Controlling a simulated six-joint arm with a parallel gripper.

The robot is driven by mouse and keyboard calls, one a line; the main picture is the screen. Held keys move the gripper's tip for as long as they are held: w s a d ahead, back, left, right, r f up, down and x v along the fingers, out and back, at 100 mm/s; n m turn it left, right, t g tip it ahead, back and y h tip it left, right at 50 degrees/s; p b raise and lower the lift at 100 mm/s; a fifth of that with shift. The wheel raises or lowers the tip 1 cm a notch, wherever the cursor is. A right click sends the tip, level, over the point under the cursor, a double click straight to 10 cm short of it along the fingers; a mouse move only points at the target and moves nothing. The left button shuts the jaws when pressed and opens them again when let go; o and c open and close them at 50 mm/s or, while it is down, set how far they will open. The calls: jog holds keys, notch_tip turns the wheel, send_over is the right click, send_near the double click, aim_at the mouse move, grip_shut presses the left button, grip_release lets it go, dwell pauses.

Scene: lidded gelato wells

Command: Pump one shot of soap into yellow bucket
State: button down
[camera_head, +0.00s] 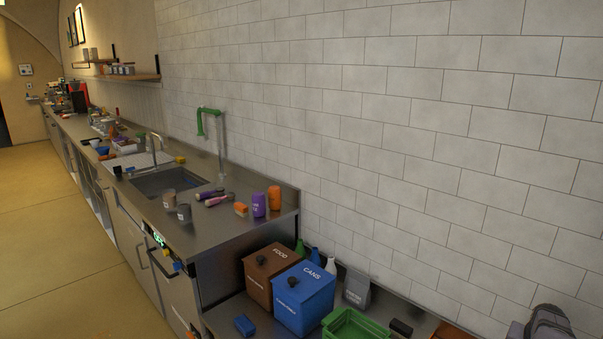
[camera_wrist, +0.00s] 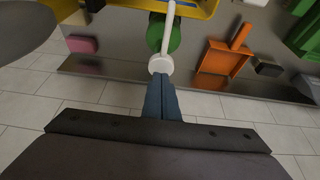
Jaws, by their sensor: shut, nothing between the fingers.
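A green bottle with a white pump, likely the soap (camera_wrist: 176,40), shows in the wrist view at top middle. Its white round pump head (camera_wrist: 160,65) lies right at my fingertips, and a white spout runs up from it toward the yellow bucket. The yellow bucket (camera_wrist: 205,8) is cut off by the top edge. My gripper (camera_wrist: 161,82) is shut and empty, its blue fingers pointing at the pump head; I cannot tell whether they touch it. In the head view I cannot make out the yellow bucket or my fingertips.
An orange dustpan (camera_wrist: 212,68), a black block (camera_wrist: 268,69), a green crate (camera_wrist: 305,35) and a pink sponge (camera_wrist: 82,44) lie around the bottle on the grey counter. In the head view, brown (camera_head: 268,268) and blue (camera_head: 305,298) bins stand by the tiled wall.

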jog(key=shift+f, duration=0.2)
jog(key=shift+f+b, duration=1.35)
jog(key=shift+f, duration=0.3)
jog(key=shift+r, duration=0.2)
jog(key=shift+r+p, duration=0.85)
jog(key=shift+r, duration=1)
notch_tip(320, 180, up, 6)
jog(key=p, duration=0.3)
jog(key=shift+f, duration=0.15)
